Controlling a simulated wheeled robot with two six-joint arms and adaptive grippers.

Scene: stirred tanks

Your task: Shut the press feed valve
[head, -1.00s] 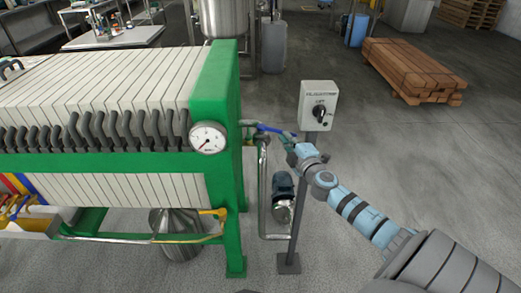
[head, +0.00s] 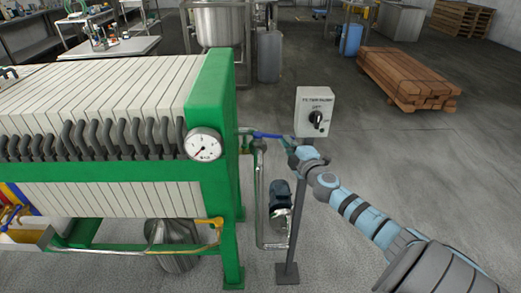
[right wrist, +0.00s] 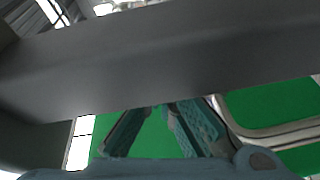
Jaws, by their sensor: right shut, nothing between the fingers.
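The press feed valve has a blue lever handle (head: 268,135) on the pipe at the right end of the green filter press (head: 212,105). The handle lies roughly level, reaching right from the pipe. My right gripper (head: 287,142) is at the handle's right end, close beside it; whether they touch I cannot tell. In the right wrist view its teal fingers (right wrist: 165,112) converge and are shut on nothing, with the green press behind them. A dark grey bar crosses that view and hides what lies beyond the fingertips; the handle does not show there. My left gripper is not in view.
A grey switch box (head: 315,110) with a black knob stands on a post (head: 291,235) just by my right wrist. A pressure gauge (head: 204,145) sits on the press end. A pump (head: 279,195) and vertical pipe stand below the valve. Floor right is clear up to the timber stack (head: 408,78).

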